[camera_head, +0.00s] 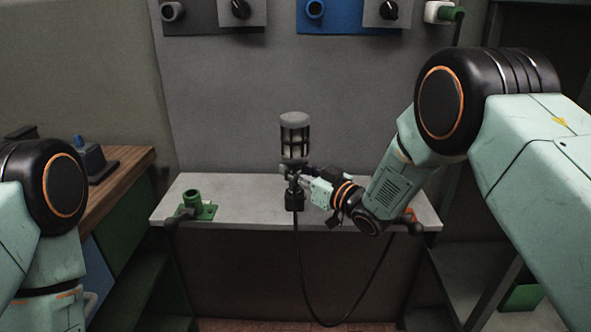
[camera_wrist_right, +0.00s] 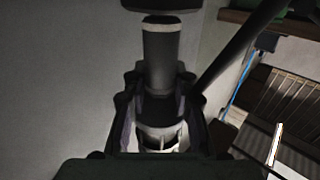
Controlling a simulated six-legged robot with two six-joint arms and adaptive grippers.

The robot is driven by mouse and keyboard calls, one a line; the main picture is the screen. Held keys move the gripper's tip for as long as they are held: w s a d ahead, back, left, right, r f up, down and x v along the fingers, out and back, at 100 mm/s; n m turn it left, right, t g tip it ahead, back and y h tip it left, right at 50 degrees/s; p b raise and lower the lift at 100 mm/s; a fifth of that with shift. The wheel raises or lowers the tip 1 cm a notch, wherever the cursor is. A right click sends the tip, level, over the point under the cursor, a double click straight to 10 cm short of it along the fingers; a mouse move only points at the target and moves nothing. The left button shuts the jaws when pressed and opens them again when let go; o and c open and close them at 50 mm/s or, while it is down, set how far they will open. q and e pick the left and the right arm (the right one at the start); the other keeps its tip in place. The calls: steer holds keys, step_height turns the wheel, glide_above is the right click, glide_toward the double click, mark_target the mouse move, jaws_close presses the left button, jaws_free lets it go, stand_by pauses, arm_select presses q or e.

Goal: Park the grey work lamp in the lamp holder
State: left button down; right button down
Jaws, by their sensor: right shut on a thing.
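The grey work lamp (camera_head: 295,133) stands upright, with a caged head on top and a black cord hanging below the bench edge. My right gripper (camera_head: 295,172) is shut on it below the cage, above the grey bench. In the right wrist view the lamp's grey shaft (camera_wrist_right: 161,55) rises between the fingers of my right gripper (camera_wrist_right: 160,110). A green fixture with an upright socket (camera_head: 194,200), which looks like the lamp holder, sits at the bench's left end, apart from the lamp. My left gripper is not in view; only my left arm shows.
The grey bench (camera_head: 245,208) is clear between the green fixture and the lamp. The cord (camera_head: 303,280) loops down in front of it. A wall panel (camera_head: 330,75) with knobs and sockets stands behind. A wooden-topped counter (camera_head: 125,170) is at the left.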

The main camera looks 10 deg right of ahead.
steer(key=shift+f, duration=0.1)
steer(key=c, duration=1.1)
jaws_free()
steer(key=shift+o, duration=0.5)
steer(key=shift+f, duration=0.15)
steer(key=v, duration=1.2)
steer(key=s+d+f+m+g+h, duration=0.2)
steer(key=s+f+m+g+h, duration=0.15)
steer(key=s+f, duration=0.6)
steer(key=s+d+f+m+g+h, duration=0.2)
steer(key=s+f+g+h, duration=0.15)
steer(key=s+f, duration=0.6)
steer(key=s+d+f+m+g+h, duration=0.1)
steer(key=s+d+f+g+h, duration=0.1)
steer(key=s, duration=0.9)
steer(key=s+d+f+m+g+h, duration=0.1)
steer(key=s+f+g, duration=0.4)
steer(key=s, duration=0.6)
step_height(320, 180, down, 2)
steer(key=shift+s+d+f+h, duration=0.15)
steer(key=shift+d+h, duration=0.25)
steer(key=shift+d, duration=0.15)
